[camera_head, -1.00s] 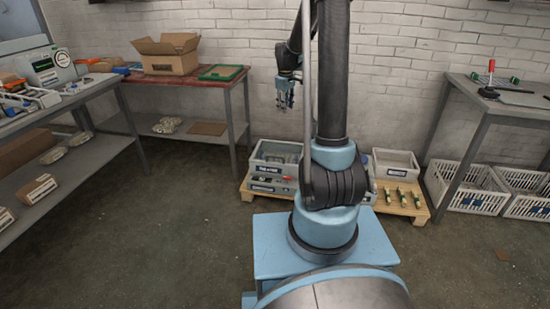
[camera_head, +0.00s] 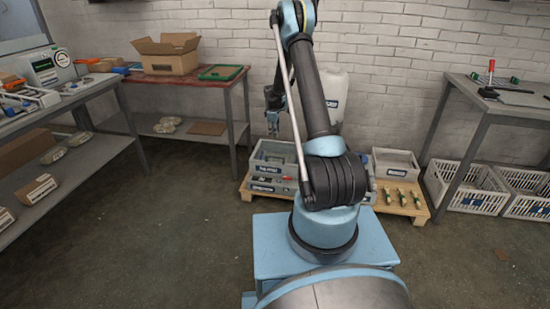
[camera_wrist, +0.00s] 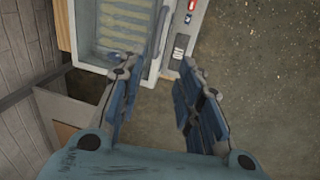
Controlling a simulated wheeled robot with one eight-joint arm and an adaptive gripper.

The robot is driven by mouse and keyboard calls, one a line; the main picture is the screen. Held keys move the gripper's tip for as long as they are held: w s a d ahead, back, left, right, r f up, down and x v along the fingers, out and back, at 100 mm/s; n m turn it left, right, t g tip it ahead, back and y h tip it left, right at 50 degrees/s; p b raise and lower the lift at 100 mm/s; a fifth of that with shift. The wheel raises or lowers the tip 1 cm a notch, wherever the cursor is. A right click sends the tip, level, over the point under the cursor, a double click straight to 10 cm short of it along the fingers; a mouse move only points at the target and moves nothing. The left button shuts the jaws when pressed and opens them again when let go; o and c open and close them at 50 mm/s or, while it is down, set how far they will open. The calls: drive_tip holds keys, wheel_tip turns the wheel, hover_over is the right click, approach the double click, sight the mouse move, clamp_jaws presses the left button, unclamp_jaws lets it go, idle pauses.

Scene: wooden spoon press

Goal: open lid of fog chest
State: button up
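The fog-grey chest (camera_head: 272,150) sits on a low wooden pallet by the brick wall, with dark labels on its front. The wrist view shows what looks like the same light grey chest (camera_wrist: 150,70), with a pale ribbed area inside its rim and a bar-like handle (camera_wrist: 160,32) along one side. I cannot tell whether this is a clear lid or an open top. My gripper (camera_head: 272,122) hangs just above the chest. In the wrist view my gripper (camera_wrist: 155,85) has its fingers spread, with nothing between them.
A smaller grey bin (camera_head: 397,163) and several small green-tipped items (camera_head: 403,195) are on the pallet's right part. A white container (camera_head: 335,92) stands behind my arm. A red-topped table (camera_head: 190,78) is at the left, a grey table (camera_head: 515,108) at the right. Open floor lies in front.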

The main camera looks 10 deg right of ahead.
drive_tip(key=w+f, duration=0.1)
drive_tip(key=f, duration=0.5)
drive_tip(key=w+f, duration=0.1)
drive_tip(key=f, duration=0.5)
drive_tip(key=w+f, duration=0.2)
drive_tip(key=f, duration=0.5)
drive_tip(key=shift+d, duration=0.4)
clamp_jaws()
